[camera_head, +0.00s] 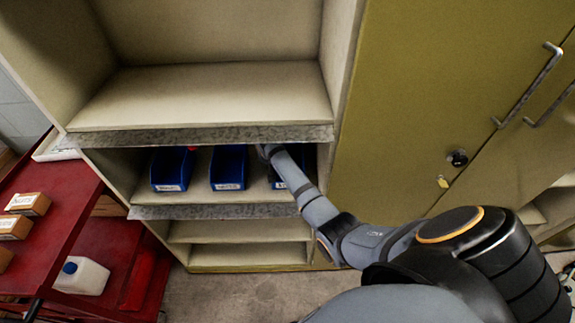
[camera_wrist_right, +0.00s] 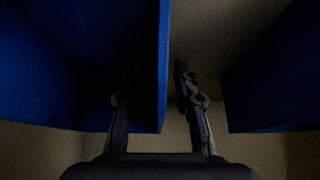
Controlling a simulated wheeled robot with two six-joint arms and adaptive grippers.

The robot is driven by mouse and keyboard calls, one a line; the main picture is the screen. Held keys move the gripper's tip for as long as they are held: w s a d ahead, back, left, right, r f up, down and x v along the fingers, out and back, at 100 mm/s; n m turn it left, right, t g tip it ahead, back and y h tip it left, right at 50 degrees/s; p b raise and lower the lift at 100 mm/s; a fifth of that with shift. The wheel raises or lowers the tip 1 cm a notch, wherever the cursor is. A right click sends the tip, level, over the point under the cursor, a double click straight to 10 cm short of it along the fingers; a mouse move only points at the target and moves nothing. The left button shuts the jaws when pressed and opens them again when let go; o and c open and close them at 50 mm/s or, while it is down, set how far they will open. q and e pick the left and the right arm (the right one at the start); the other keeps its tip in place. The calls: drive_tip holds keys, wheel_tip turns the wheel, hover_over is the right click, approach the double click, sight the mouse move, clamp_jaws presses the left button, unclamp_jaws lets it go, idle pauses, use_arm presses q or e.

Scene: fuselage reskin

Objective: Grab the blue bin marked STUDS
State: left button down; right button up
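Three blue bins stand in a row on the cabinet shelf in the head view: a left bin (camera_head: 172,170), a middle bin (camera_head: 229,167) and a right bin (camera_head: 306,160) partly covered by my right arm. Each shows a small white label at its front, too small to read, so I cannot tell which says STUDS. My right gripper is inside the shelf bay, mostly hidden in the head view. In the right wrist view my right gripper (camera_wrist_right: 156,98) is open, its fingers apart at either side of the wall edge of one blue bin (camera_wrist_right: 147,65). My left gripper is not in view.
A second blue bin (camera_wrist_right: 275,80) is close on the right in the wrist view. The upper shelf's metal front edge (camera_head: 200,136) lies just above the bins. A red cart (camera_head: 62,218) with small boxes and a white jug (camera_head: 82,276) stands at left; yellow doors (camera_head: 430,90) at right.

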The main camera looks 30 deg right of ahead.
clamp_jaws()
idle(0.4)
